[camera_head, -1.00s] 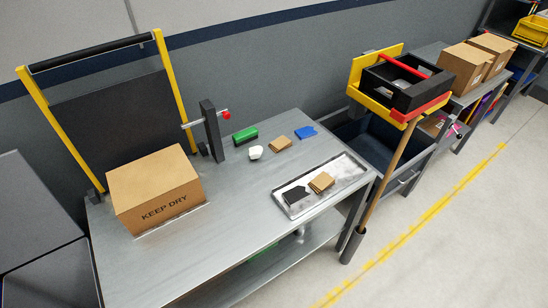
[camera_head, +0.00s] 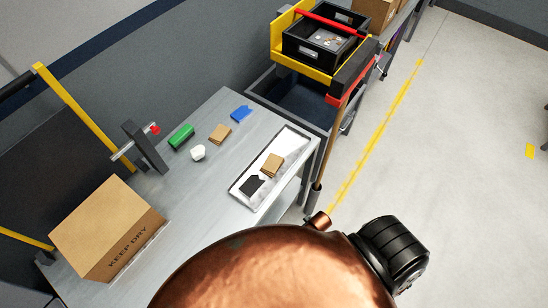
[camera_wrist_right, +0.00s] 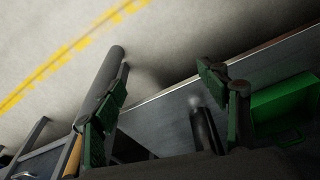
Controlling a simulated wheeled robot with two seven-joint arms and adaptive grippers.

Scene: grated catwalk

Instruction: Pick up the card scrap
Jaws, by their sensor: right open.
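Two brown card scraps show in the head view. One scrap (camera_head: 220,134) lies on the bare metal of the table (camera_head: 185,200), between a green block and a blue piece. The other scrap (camera_head: 272,165) lies in the shallow metal tray (camera_head: 292,139), beside a dark scrap (camera_head: 252,185). My right gripper (camera_wrist_right: 165,105) shows in the right wrist view, with its green-padded fingers wide apart and nothing between them. It is near a metal table edge, and no card scrap shows in that view. My left gripper is not in view.
A green block (camera_head: 181,136), a white lump (camera_head: 198,153) and a blue piece (camera_head: 241,113) lie near the scraps. A KEEP DRY box (camera_head: 105,225) stands at left, near a dark post (camera_head: 145,147). A cart with a black bin (camera_head: 322,45) and a wooden handle adjoins the table.

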